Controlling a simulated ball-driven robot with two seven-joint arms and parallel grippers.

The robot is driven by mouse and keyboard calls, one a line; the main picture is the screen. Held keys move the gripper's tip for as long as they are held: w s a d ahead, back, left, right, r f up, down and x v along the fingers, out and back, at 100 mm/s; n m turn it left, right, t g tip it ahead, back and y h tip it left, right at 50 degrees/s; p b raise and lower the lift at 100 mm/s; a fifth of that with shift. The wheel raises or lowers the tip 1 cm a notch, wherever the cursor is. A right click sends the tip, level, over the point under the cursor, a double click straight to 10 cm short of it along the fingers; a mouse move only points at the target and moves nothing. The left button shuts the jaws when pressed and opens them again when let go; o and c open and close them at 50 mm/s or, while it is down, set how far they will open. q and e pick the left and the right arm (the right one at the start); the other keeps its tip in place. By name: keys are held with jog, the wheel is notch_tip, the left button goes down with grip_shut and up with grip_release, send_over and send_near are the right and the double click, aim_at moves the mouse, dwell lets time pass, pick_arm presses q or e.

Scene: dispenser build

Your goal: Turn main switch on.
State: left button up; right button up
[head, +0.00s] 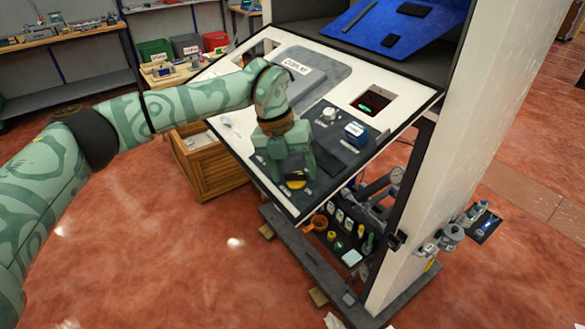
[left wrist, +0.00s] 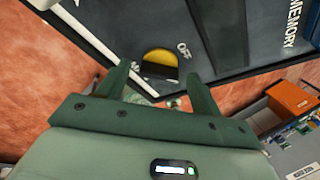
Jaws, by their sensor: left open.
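The main switch looks to be the round yellow and dark knob (head: 296,184) low on the dark part of the slanted control panel (head: 232,122). In the left wrist view the yellow knob (left wrist: 160,57) lies just beyond and between my fingers, with the label OFF (left wrist: 183,49) to its right. My left gripper (head: 290,172) is open and points down at the knob; it also shows in the left wrist view (left wrist: 162,80). Nothing is held between its fingers. I cannot tell whether a finger touches the knob. My right gripper is not in view.
The panel also bears a DISPLAY plate (head: 310,75), a white knob (head: 329,114), a blue block (head: 355,133) and a square opening (head: 383,103). A white side wall (head: 450,130) stands right. The floor at left is clear.

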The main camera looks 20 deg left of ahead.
pick_arm(q)
jog(key=shift+a+f, duration=0.1)
jog(key=c, duration=1)
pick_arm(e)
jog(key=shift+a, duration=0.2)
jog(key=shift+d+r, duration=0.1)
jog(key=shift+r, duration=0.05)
pick_arm(q)
jog(key=shift+r+m+p, duration=0.2)
jog(key=shift+m+p, duration=0.25)
jog(key=shift+m, duration=0.05)
jog(key=m+y+p, duration=0.1)
jog(key=m+p, duration=0.1)
jog(key=m, duration=0.1)
jog(key=m+y+p, duration=0.1)
jog(key=m, duration=0.2)
jog(key=shift+d+t, duration=0.2)
jog(key=shift+t, duration=0.1)
jog(key=shift+m+p, duration=0.35)
jog(key=shift+m, duration=0.25)
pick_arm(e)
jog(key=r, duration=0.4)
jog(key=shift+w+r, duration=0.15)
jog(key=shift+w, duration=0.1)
pick_arm(q)
jog(key=shift+f, duration=0.1)
